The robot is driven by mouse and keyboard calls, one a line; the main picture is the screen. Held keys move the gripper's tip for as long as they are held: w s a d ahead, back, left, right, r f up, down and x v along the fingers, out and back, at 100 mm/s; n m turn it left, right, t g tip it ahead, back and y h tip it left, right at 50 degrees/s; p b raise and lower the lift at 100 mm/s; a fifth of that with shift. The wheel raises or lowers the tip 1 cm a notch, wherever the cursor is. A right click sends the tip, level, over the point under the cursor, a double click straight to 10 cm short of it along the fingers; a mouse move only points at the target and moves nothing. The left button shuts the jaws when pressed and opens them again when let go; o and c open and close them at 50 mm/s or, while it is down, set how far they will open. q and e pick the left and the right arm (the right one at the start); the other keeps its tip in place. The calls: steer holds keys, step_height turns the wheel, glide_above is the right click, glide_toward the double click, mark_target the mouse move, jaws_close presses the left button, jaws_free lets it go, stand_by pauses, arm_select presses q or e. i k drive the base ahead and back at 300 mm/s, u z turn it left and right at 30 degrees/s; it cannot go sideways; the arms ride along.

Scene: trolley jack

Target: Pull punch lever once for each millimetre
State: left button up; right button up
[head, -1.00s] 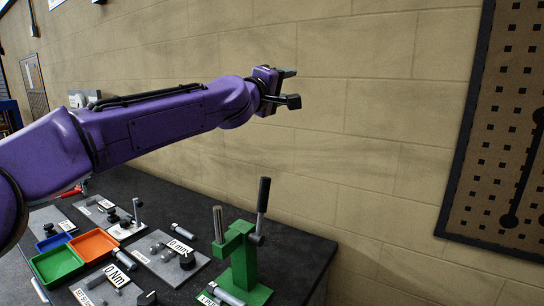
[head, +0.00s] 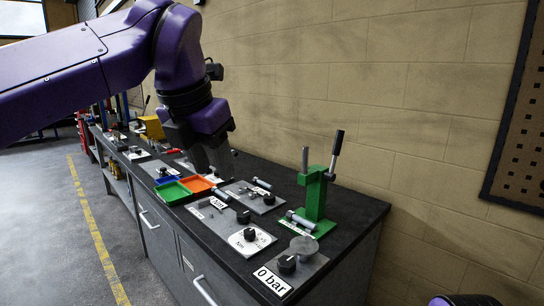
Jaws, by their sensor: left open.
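The green punch press (head: 315,197) stands upright on the dark workbench near the wall. Its lever (head: 337,155), with a dark grip, points up and leans slightly right. A grey plate with knobs (head: 256,195) lies left of the press; in the earlier frame its label read 0 mm, but now the label is too small to read. My left gripper (head: 208,158) is open and points down above the bench, left of the press and apart from the lever. The bench surface under its fingertips is partly hidden. My right gripper is not in view.
Green (head: 171,192) and orange (head: 197,184) trays lie below my left gripper. A round dial plate (head: 250,239) and a plate labelled 0 bar (head: 272,281) are near the bench front. A pegboard (head: 520,150) hangs on the right. Wall space above the press is clear.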

mark_target(336, 152)
steer(key=z, duration=0.85)
steer(key=i, duration=1.55)
steer(key=u, duration=0.55)
